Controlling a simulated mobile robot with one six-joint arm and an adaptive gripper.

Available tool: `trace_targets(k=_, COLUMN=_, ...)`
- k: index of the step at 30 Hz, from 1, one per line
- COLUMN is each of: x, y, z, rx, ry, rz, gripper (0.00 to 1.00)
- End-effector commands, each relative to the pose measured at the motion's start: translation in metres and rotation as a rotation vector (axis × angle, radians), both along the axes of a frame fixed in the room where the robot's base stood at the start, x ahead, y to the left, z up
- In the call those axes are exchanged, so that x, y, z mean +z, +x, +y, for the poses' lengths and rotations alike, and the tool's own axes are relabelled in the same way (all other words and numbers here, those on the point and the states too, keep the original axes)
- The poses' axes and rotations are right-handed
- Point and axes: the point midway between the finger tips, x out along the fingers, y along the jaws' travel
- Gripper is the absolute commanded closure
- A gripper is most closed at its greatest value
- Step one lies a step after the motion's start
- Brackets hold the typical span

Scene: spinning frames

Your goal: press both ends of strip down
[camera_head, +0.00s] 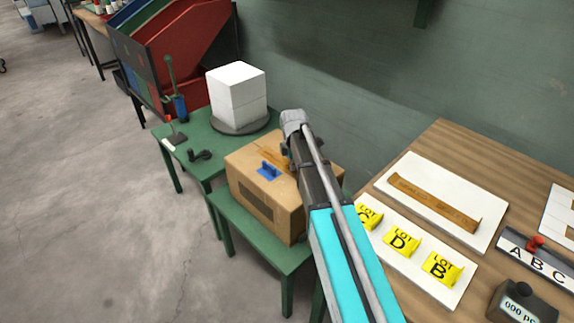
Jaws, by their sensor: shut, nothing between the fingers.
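A long brown strip (433,203) lies on a white board (408,166) on the wooden table at the right. Its right end seems to turn up a little; its left end is harder to judge. A cardboard box (246,190) stands left of it, with a glossy orange-brown band (270,155) across its top. My arm reaches up across the picture. My gripper (287,154) is over the right part of the box, left of the brown strip and apart from it. The gripper is shut and empty, mostly hidden by my arm. I cannot tell whether it touches the box.
A blue piece (268,171) sits on the box. White blocks (238,94) on a round base stand on the green table (204,143) behind. Yellow lot cards (401,242), a red-knobbed holder (535,243) and a dark counter (518,303) occupy the wooden table's front.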

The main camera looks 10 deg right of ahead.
Motion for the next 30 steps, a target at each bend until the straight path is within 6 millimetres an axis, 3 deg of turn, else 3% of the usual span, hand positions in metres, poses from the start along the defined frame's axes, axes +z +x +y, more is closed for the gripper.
trace_targets(k=30, x=0.073, y=0.000, z=0.000, rx=0.000, ry=0.000, rz=0.000, gripper=1.00)
